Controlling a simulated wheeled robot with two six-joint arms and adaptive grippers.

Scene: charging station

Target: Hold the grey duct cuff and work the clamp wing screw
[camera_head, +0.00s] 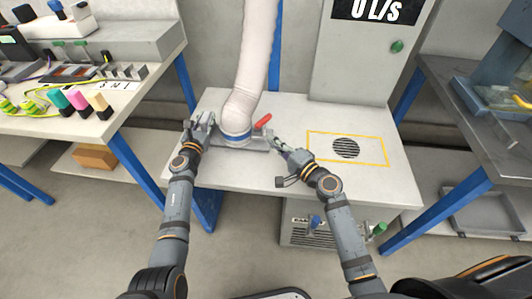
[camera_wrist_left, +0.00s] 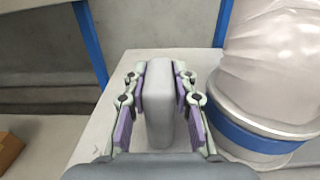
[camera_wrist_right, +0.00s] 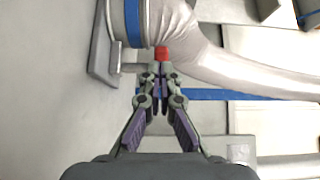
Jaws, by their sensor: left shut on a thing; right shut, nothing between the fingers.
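The pale duct (camera_head: 252,62) bends down to a blue band (camera_head: 238,138) at its lower end on the bench. My left gripper (camera_head: 206,121) is shut on an upright grey block beside the band, which I take for part of the duct cuff; the block (camera_wrist_left: 160,103) stands between both finger pads in the left wrist view. The red wing screw (camera_head: 263,120) sticks out right of the band. My right gripper (camera_head: 276,138) is shut and empty, with its tips right by the red wing (camera_wrist_right: 161,53); I cannot tell whether they touch it.
A grey plate (camera_head: 257,145) lies under the duct end. Right of it the bench top (camera_head: 375,180) is clear around a yellow-outlined round grille (camera_head: 346,148). A grey cabinet (camera_head: 360,60) stands behind. Side benches stand left and right, apart from this one.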

